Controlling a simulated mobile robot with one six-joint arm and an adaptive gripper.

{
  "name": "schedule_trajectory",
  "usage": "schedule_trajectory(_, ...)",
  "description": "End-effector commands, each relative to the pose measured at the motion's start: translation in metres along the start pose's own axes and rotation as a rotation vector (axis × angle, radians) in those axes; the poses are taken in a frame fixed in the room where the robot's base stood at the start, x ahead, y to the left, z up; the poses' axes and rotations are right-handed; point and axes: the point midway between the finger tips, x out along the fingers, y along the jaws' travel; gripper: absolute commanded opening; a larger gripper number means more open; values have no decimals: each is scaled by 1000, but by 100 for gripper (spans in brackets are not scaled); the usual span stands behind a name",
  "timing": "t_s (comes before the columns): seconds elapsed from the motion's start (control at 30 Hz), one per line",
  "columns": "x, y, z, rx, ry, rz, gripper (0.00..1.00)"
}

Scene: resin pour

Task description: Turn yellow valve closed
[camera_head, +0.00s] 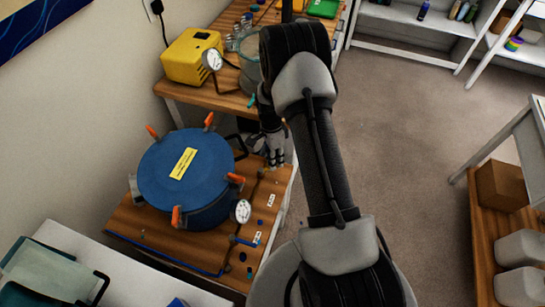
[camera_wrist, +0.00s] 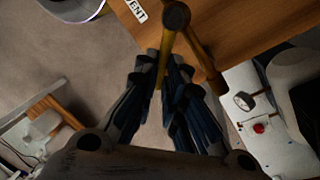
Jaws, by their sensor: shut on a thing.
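The yellow valve (camera_wrist: 176,16) shows at the top of the wrist view, with a dark round hub and two yellow arms. One arm points down between my fingers and the other runs down to the right. My gripper (camera_wrist: 163,72) is shut on the downward arm near its end. In the head view my gripper (camera_head: 274,156) is at the right edge of the wooden bench, just right of the blue pot (camera_head: 160,185). The valve cannot be made out there. A white label ending in "ENT" (camera_wrist: 136,9) lies beside the valve.
The blue-lidded pot has orange clamps and a gauge (camera_head: 243,211) close to my gripper. A yellow machine (camera_head: 192,58) and glassware stand on the bench behind. The carpet right of my arm is open, up to a shelf with a cardboard box (camera_head: 502,186).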

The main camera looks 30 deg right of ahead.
Motion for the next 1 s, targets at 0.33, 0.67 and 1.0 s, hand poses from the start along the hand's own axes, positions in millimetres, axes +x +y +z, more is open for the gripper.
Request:
schedule_trajectory(0.33,2,19,1,321,-64,1,0)
schedule_trajectory(0.67,5,32,6,565,-112,0,0)
schedule_trajectory(1.0,7,37,10,691,-138,-1,0)
